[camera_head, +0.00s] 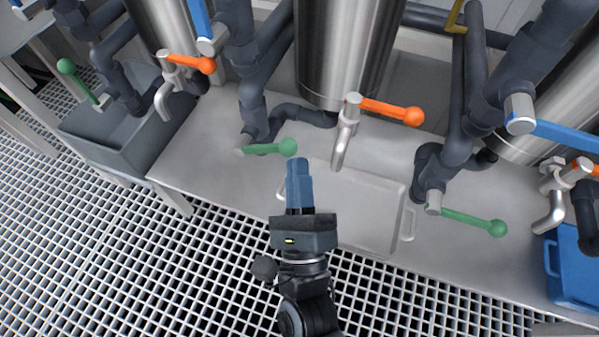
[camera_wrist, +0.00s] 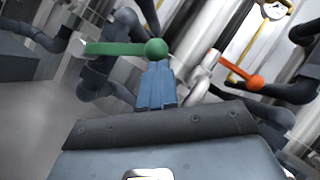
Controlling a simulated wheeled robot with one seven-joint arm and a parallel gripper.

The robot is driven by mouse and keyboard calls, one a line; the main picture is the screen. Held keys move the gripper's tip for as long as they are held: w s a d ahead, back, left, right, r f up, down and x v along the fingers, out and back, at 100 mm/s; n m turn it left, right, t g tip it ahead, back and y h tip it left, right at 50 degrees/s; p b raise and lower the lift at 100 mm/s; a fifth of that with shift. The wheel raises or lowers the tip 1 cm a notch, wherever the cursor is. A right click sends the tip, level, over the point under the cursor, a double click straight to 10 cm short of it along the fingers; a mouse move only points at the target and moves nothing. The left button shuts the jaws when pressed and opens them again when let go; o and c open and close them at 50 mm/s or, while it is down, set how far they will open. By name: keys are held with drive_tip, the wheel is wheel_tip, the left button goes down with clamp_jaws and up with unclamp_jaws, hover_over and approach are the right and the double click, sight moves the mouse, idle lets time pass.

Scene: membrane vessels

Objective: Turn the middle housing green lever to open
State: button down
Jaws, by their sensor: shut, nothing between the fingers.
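The middle green lever (camera_head: 266,149) lies roughly level, its round knob (camera_head: 288,147) pointing right from a dark pipe below and left of the middle steel housing (camera_head: 338,50). In the wrist view the green lever (camera_wrist: 115,48) runs left from its knob (camera_wrist: 156,48). My gripper (camera_head: 299,166) is shut and empty, its blue fingertips just beside and below the knob. In the wrist view the fingertips (camera_wrist: 157,68) show right below the knob; I cannot tell whether they touch it.
An orange lever (camera_head: 392,109) sits on the tap right of my gripper. Another green lever (camera_head: 468,219) is at right and one (camera_head: 80,83) at far left. A grey tray (camera_head: 357,215) lies under the tap. A blue bin (camera_head: 572,268) stands at right, a grey bin (camera_head: 107,138) at left.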

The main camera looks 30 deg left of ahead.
drive_tip(key=s+a+r+n+g+h+p, duration=0.1)
drive_tip(key=a+r+n+g+p, duration=0.5)
drive_tip(key=p, duration=1.6)
drive_tip(key=shift+s+a+r+n+g, duration=0.4)
drive_tip(key=shift+r+n, duration=1.05)
drive_tip(key=shift+n, duration=1.35)
drive_tip(key=shift+a+p, duration=0.5)
drive_tip(key=shift+p, duration=0.2)
drive_tip(key=shift+d, duration=0.1)
